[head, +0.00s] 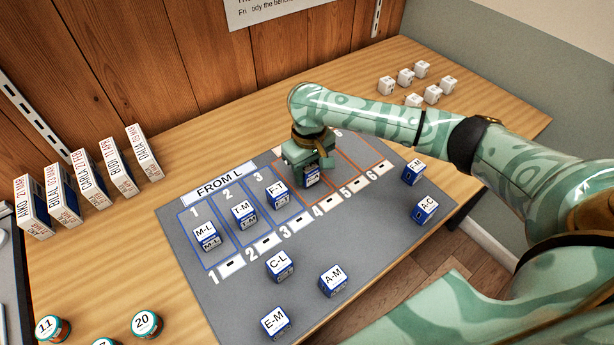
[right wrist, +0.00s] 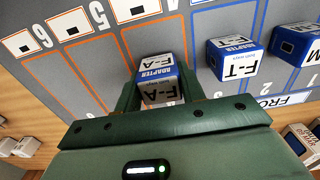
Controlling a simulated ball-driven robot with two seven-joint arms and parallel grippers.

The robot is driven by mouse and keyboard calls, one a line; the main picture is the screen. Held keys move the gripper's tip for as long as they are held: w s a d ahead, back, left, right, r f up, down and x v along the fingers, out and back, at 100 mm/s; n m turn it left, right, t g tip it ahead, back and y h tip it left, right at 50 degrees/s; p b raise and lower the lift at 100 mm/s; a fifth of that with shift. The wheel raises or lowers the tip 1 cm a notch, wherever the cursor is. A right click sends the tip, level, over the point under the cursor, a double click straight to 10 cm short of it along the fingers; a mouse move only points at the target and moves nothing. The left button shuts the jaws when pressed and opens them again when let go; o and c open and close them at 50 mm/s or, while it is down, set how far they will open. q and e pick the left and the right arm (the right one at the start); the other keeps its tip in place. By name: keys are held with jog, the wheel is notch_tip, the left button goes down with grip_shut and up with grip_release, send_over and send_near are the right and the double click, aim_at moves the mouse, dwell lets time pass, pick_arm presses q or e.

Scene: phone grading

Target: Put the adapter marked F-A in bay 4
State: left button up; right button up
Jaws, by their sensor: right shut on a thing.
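The adapter marked F-A (right wrist: 157,83) is blue and white and sits between the fingers of my right gripper (right wrist: 160,98) in the right wrist view. In the head view the right gripper (head: 311,172) is shut on it, and only a small face of the adapter (head: 312,179) shows below the jaws. It is at bay 4, between orange lines. I cannot tell whether it touches the mat. Bay 4's front part (head: 327,197) is bare, with its number 4 in front. My left gripper is not in view.
On the grey mat (head: 225,293), adapters M-L (head: 206,235), T-M (head: 243,215) and F-T (head: 277,193) fill bays 1, 2 and 3. Loose adapters C-L (head: 280,266), A-M (head: 333,280), E-M (head: 275,323) and A-C (head: 426,209) lie in front and right. Bays 5 and 6 look empty.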

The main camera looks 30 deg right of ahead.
aim_at(309, 166)
notch_tip(309, 166, down, 2)
jog(key=shift+f, duration=0.1)
jog(key=shift+r, duration=0.35)
jog(key=shift+c, duration=0.4)
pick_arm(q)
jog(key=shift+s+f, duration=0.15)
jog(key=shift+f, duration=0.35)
pick_arm(e)
jog(key=shift+f, duration=0.1)
jog(key=o, duration=1)
jog(key=shift+o, duration=0.2)
pick_arm(q)
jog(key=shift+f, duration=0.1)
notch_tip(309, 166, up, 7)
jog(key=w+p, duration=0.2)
jog(key=p, duration=0.5)
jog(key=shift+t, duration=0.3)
pick_arm(e)
notch_tip(309, 166, up, 12)
jog(key=shift+r, duration=0.1)
